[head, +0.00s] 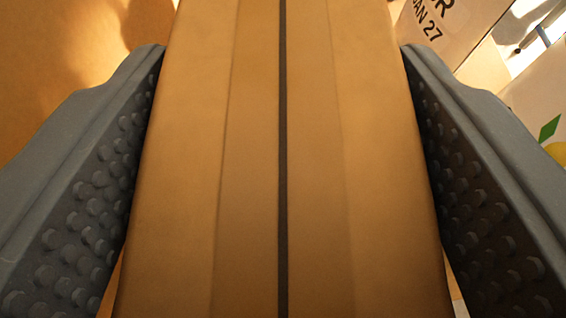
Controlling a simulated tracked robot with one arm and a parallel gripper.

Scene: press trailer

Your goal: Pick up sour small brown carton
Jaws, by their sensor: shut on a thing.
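A brown carton (330,160) fills the middle of the head view, with a dark seam running down its centre. My gripper (283,150) has one grey studded finger on each side of it, both against the carton's sides. The jaws are shut on this carton. Its label is not visible, so I cannot tell from the picture whether it is the sour one. The carton's far and near ends run out of view.
Another carton (455,25) with dark print ending in "27" stands at the upper right. A pale box (540,85) with a green leaf and yellow fruit picture is at the right edge. A plain brown surface (60,50) lies at the upper left.

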